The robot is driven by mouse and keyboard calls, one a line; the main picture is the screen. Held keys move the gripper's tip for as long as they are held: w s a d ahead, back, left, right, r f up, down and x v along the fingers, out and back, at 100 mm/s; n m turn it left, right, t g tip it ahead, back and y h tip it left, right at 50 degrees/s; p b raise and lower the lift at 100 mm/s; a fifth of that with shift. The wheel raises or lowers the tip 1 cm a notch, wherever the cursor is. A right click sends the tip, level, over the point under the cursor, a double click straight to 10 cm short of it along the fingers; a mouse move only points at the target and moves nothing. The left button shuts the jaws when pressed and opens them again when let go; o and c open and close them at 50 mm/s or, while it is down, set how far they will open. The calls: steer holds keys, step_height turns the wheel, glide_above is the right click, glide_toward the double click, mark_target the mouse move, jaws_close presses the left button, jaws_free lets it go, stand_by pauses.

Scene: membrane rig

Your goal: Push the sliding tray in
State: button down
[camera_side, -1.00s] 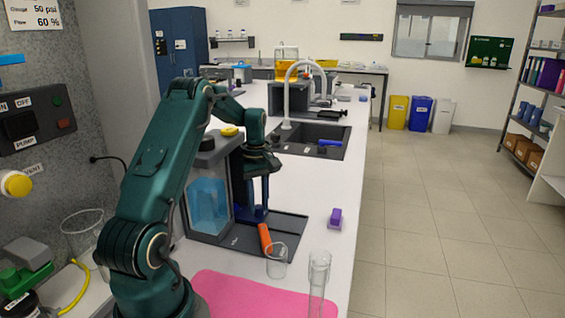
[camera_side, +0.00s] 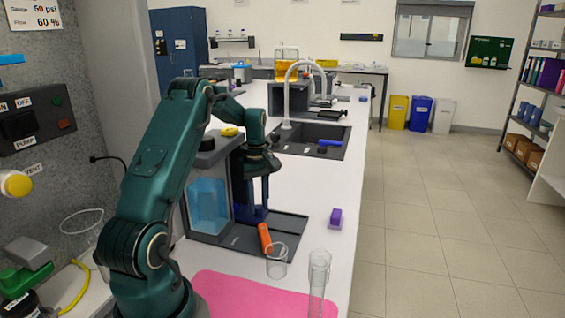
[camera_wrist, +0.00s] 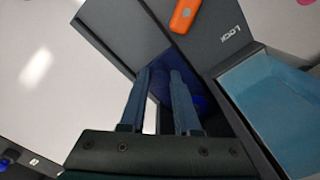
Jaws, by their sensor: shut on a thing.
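The sliding tray appears to be the flat dark grey plate (camera_side: 283,228) at the foot of an upright grey unit with a blue window (camera_side: 208,205); I cannot fully tell where plate and unit divide. My gripper (camera_side: 256,207) points down over the plate, in front of the unit. In the wrist view, the two blue-grey fingers (camera_wrist: 160,80) stand a little apart over the dark grey edge and a dark blue part (camera_wrist: 198,70). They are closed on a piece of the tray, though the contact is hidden. An orange lever (camera_wrist: 184,14) lies beside a "LOCK" label.
A clear beaker (camera_side: 277,261) and a tall glass cylinder (camera_side: 318,285) stand near the plate's front, by a pink mat (camera_side: 250,292). A purple block (camera_side: 335,218) sits to the right. A sink (camera_side: 318,140) lies behind. The white bench between is clear.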

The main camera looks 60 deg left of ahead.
steer(key=shift+s+a, duration=0.4)
steer(key=c, duration=0.6)
jaws_free()
